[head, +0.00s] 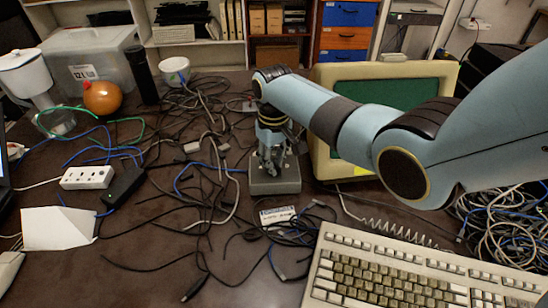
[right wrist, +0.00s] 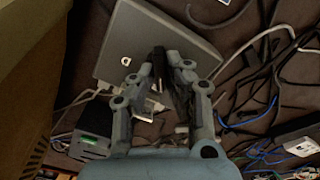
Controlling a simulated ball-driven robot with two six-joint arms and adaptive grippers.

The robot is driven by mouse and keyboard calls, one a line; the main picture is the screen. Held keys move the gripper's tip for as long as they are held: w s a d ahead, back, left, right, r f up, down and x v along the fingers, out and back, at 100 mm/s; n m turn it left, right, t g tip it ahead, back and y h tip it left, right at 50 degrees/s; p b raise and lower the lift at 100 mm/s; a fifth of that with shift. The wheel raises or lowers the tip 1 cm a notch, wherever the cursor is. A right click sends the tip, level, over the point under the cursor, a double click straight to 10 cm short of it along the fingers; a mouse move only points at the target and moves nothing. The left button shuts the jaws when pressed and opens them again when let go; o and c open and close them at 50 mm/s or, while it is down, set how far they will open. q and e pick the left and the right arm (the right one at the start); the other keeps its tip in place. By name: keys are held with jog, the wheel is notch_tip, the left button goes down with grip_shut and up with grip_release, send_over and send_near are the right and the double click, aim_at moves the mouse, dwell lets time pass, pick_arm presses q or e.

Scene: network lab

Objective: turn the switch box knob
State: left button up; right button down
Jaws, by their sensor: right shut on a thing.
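The switch box (head: 275,181) is a grey block on the brown table, just left of the old monitor. In the right wrist view the switch box (right wrist: 125,44) shows as a grey square with a small white mark. My right gripper (head: 269,168) points down onto the top of the box. In the right wrist view the right gripper (right wrist: 168,62) has its fingers closed on a dark upright knob (right wrist: 158,62). The fingers partly hide the knob, so its exact angle is hard to read. My left gripper is not in view.
A beige monitor (head: 325,165) stands close right of the box. Tangled cables (head: 205,150) cover the table to the left and front. A keyboard (head: 400,278) lies at the front right, a power strip (head: 87,178) at the left. Bare table shows at the front left.

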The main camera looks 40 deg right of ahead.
jog(key=n+p, duration=0.1)
jog(key=n, duration=0.2)
jog(key=shift+a, duration=0.15)
jog(key=shift+n+p, duration=0.65)
jog(key=shift+n, duration=0.55)
jog(key=c, duration=1.4)
grip_release()
notch_tip(320, 180, up, 12)
